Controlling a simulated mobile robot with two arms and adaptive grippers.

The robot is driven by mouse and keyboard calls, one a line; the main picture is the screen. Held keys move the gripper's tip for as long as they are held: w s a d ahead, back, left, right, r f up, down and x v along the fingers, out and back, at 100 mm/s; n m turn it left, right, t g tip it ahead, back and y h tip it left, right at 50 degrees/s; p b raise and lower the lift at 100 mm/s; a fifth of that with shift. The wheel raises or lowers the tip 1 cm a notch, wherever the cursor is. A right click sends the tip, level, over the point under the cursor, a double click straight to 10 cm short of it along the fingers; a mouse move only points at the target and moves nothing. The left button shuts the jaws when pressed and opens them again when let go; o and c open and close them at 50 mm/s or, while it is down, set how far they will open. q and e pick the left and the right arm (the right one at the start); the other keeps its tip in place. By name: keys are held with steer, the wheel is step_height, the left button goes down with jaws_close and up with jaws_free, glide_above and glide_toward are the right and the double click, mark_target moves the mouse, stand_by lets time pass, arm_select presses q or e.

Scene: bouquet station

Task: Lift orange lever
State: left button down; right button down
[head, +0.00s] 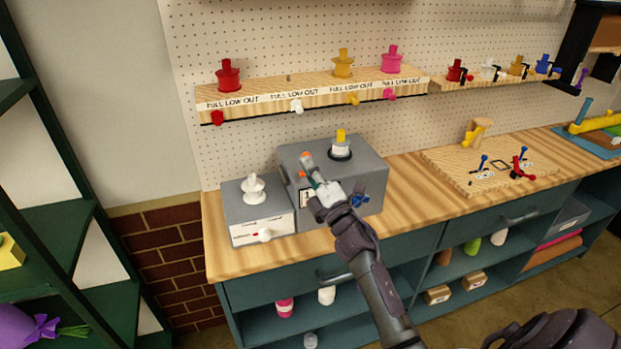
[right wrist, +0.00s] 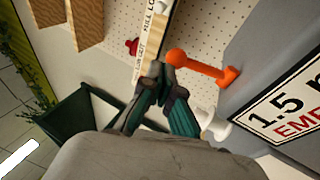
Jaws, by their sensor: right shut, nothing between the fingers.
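The orange lever (right wrist: 202,68) shows large in the right wrist view, with a round knob at one end and a mount on the side of a grey box at the other. In the head view a small orange part of it (head: 302,174) shows at the left side of the grey box (head: 368,165). My right gripper (right wrist: 163,76) is shut and empty, with its fingertips close beside the knob. I cannot tell whether they touch it. The right gripper (head: 310,164) partly covers the lever in the head view. My left gripper is not in view.
A smaller grey box (head: 262,229) with a white knob stands to the left on the wooden counter (head: 420,211). A shelf (head: 325,96) with coloured knobs hangs above. A blue handle (head: 359,200) sticks out from the large box's front. Bare counter lies right of the boxes.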

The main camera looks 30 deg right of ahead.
steer(key=shift+w+d+r+b, duration=0.15)
steer(key=shift+w+r, duration=0.25)
steer(key=shift+w, duration=0.2)
steer(key=shift+w+d+r+b, duration=0.15)
steer(key=shift+w+r, duration=0.2)
steer(key=shift+w, duration=0.2)
steer(key=shift+w+d+r+b, duration=0.2)
steer(key=shift+w+b, duration=0.2)
steer(key=shift+w, duration=0.35)
steer(key=shift+w+d+r+b, duration=0.15)
steer(key=shift+w+b, duration=0.2)
steer(key=shift+w, duration=0.5)
